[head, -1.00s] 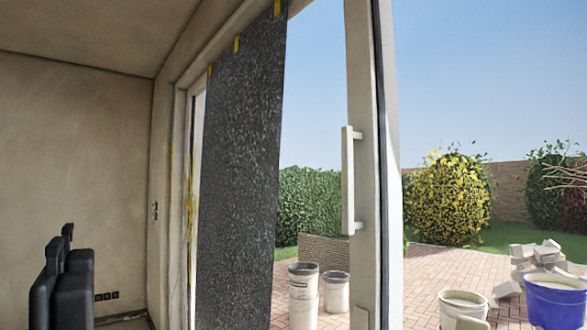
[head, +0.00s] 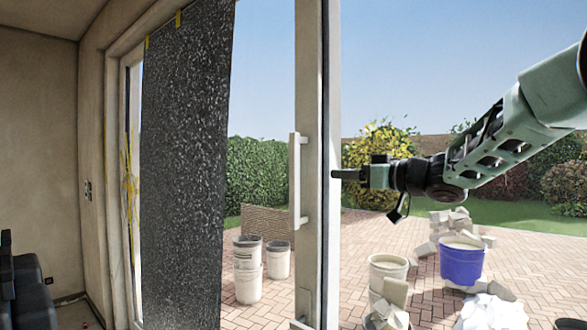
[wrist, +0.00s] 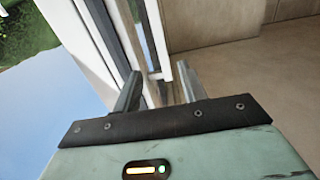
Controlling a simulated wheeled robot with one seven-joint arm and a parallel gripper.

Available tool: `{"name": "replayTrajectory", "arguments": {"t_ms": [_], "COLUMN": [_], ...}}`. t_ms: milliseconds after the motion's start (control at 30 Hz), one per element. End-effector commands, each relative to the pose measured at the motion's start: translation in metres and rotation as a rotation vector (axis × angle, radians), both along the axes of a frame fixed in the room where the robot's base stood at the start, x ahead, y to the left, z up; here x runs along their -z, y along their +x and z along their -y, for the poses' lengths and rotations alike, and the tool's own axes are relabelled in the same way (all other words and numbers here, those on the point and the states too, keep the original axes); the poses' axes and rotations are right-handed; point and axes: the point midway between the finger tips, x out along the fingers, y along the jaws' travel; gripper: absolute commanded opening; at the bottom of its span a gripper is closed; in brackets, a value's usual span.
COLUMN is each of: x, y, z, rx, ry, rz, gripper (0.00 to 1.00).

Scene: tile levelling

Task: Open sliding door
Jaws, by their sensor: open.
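The sliding door (head: 309,90) is a glazed door with a pale frame upright, seen in the middle of the head view. Its long white vertical handle (head: 295,180) is on the room side of that upright. My gripper (head: 340,174) reaches in from the right, with its tip at the upright's right edge, level with the handle; I cannot tell whether they touch. In the wrist view my gripper (wrist: 159,89) has its two fingers spread apart, with nothing clearly held. Pale frame strips (wrist: 154,35) and a dark edge (wrist: 102,35) show beyond the fingers.
A dark speckled panel (head: 185,160) with yellow tape hangs left of the handle. Black seats (head: 32,292) stand at lower left. Outside, white buckets (head: 247,270), a blue bucket (head: 461,265) and stone blocks (head: 450,222) stand on the brick paving (head: 345,250).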

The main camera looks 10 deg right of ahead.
Motion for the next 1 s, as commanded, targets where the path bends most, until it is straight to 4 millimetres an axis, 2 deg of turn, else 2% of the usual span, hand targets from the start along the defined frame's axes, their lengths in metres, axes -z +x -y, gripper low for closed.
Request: {"name": "replayTrajectory", "arguments": {"t_ms": [600, 800, 1000], "x": [-0.002, -0.001, 0.001], "y": [0.1, 0.122, 0.131], "z": [-0.075, -0.091, -0.097], "rx": [-0.002, -0.001, 0.001], "ry": [0.0, 0.001, 0.0], "rz": [-0.001, -0.002, -0.001], "gripper": [0.42, 0.42, 0.42]}}
